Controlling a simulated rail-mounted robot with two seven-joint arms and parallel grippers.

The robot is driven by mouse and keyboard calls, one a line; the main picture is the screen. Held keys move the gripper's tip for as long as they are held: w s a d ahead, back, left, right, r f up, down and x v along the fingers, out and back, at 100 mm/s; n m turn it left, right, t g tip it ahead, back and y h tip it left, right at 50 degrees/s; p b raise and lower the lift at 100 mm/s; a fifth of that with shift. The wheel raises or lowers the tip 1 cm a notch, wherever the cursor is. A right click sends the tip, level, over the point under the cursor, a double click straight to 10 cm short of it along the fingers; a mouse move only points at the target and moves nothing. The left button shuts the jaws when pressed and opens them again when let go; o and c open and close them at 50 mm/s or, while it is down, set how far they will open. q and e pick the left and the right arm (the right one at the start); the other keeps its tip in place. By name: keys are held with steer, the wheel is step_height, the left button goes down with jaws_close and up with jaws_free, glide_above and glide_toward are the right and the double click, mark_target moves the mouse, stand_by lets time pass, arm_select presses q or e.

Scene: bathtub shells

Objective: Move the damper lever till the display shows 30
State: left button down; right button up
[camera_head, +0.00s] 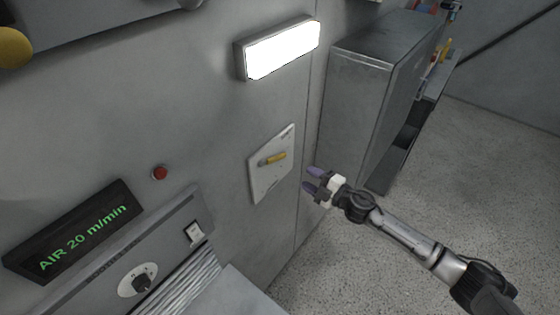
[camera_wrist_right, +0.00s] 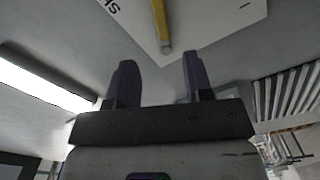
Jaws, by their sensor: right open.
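The damper lever (camera_head: 273,159) is a yellow-handled lever on a white plate (camera_head: 262,184) fixed to the grey wall, in the middle of the head view. The display (camera_head: 84,229) at the lower left reads "AIR 20 m/min" in green. My right gripper (camera_head: 312,180) is open and empty, a little to the right of the plate and apart from the lever. In the right wrist view the yellow lever (camera_wrist_right: 161,25) shows ahead, beyond and between the two purple fingers (camera_wrist_right: 157,80). My left gripper is not in view.
A lit white lamp (camera_head: 283,50) is on the wall above the plate. A grey cabinet (camera_head: 360,105) stands to the right. A red button (camera_head: 160,173), a white switch (camera_head: 194,234) and a rotary knob (camera_head: 141,281) are at the lower left. Floor is open at the right.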

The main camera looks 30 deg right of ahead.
mark_target(277, 160)
steer(key=x, duration=1.2)
steer(key=shift+p, duration=0.3)
jaws_close()
